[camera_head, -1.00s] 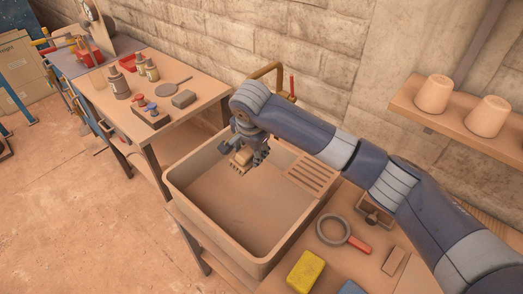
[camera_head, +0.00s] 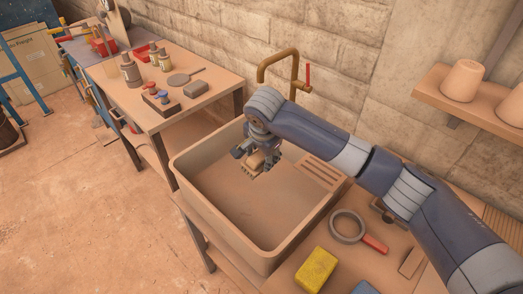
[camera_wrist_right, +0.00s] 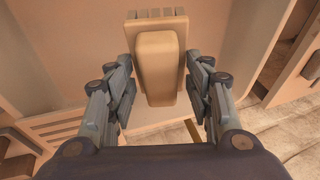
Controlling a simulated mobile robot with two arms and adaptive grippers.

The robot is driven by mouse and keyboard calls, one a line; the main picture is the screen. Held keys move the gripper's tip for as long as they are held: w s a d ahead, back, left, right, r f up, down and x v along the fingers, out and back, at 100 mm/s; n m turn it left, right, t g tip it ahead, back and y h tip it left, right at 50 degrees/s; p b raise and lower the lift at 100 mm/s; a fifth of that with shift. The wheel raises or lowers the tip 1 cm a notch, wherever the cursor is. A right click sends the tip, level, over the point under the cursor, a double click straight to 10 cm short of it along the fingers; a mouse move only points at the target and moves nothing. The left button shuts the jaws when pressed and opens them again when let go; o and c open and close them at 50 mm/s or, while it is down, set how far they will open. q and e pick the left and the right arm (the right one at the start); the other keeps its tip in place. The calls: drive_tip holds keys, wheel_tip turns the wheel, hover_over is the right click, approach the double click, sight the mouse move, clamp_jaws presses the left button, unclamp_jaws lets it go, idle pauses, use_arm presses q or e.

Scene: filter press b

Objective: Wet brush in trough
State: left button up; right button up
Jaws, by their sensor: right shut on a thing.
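My right gripper (camera_head: 258,160) is over the trough (camera_head: 200,208), a wide tan basin with a slatted ledge at its right end. It is shut on the brush (camera_wrist_right: 160,62), a tan block with a raised rounded back and bristle tufts on its underside. In the right wrist view the brush sits between the two fingers. In the head view the brush (camera_head: 254,168) hangs inside the trough's outline, bristles downward. I cannot tell whether it touches the trough floor. No water surface is clearly visible. My left gripper is out of view.
A brass tap (camera_head: 279,60) with a red lever stands behind the trough. A yellow sponge (camera_head: 316,270) and a magnifier-shaped tool with a red handle (camera_head: 372,244) lie on the bench at right. A side table (camera_head: 205,117) with bottles stands at left. Pots (camera_head: 462,82) stand on a shelf.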

sight(261, 166)
drive_tip(key=shift+f+b, duration=0.45)
drive_tip(key=shift+f, duration=2.2)
wheel_tip(261, 166, up, 10)
drive_tip(key=p, duration=1.1)
drive_tip(key=shift+r, duration=0.15)
drive_tip(key=shift+p, duration=0.3)
wheel_tip(261, 166, up, 4)
drive_tip(key=p, duration=0.4)
drive_tip(key=shift+p, duration=0.4)
idle(0.5)
